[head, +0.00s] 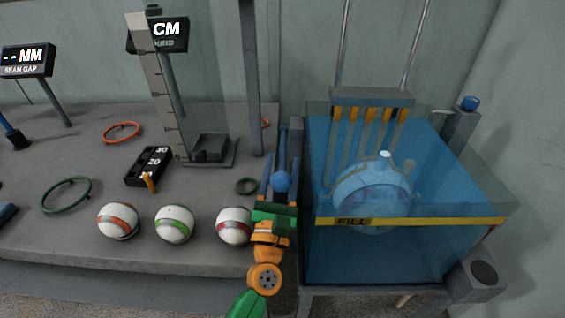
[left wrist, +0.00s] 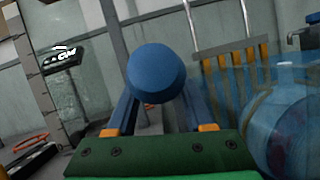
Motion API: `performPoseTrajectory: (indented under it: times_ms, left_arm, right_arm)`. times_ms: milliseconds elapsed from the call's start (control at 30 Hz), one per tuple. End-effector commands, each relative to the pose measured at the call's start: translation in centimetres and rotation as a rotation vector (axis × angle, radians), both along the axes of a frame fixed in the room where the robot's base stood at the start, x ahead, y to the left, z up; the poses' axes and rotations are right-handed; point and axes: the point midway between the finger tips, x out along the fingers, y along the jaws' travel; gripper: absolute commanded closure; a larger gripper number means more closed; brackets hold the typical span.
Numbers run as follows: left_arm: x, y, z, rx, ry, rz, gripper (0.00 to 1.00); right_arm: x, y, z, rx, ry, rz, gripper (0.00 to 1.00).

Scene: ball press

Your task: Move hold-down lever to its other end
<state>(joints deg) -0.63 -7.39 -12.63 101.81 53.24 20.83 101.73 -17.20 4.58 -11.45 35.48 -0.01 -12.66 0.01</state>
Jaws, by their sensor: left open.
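A round blue knob (head: 281,181), which looks like the end of the hold-down lever, sits just left of the water tank. It also shows large in the left wrist view (left wrist: 156,73). The lever's shaft behind the knob is mostly hidden. My left gripper (head: 279,160) is open, with its two blue fingers on either side of the knob. In the left wrist view the knob lies between the fingers (left wrist: 157,108), and I cannot tell whether either finger touches it. My right gripper is not in view.
The water tank (head: 350,255) with a yellow fill band holds a clear ball (head: 372,195) under a grey press plate (head: 372,97). Another blue knob (head: 470,103) tops a post at the tank's back right. Three striped balls, including a red-striped one (head: 234,226), sit on the grey bench (head: 90,235).

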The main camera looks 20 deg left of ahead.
Motion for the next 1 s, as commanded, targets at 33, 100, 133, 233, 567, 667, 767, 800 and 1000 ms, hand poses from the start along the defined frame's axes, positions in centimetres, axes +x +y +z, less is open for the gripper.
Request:
performPoseTrajectory:
  times_ms: [33,100,133,233,567,667,767,800,1000]
  left_arm:
    - [0.02,0.00,-0.02,0.000,0.000,0.000,0.48]
    - [0.00,0.00,-0.03,0.000,0.000,0.000,0.48]
    - [0.00,-0.01,-0.02,0.001,0.000,0.000,0.48]
    - [-0.01,-0.01,-0.02,0.001,0.000,0.000,0.70]
    - [-0.03,-0.02,0.00,0.002,-0.001,0.001,1.00]
    - [-0.03,-0.02,0.01,0.002,-0.001,0.001,1.00]
    - [-0.03,-0.02,0.01,0.002,-0.001,0.001,1.00]
    - [-0.03,-0.02,0.01,0.002,-0.001,0.001,1.00]
    - [-0.04,-0.01,0.02,0.002,-0.001,0.001,1.00]
  right_arm:
    - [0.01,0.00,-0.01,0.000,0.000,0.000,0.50]
    - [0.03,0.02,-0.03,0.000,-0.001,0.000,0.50]
    - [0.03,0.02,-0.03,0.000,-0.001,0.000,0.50]
    - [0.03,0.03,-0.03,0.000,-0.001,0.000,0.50]
    - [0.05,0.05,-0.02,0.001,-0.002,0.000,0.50]
    - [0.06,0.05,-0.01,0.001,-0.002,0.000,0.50]
    - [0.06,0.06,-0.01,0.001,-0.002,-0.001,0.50]
    - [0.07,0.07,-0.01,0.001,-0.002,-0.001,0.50]
    - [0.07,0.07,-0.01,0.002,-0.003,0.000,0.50]
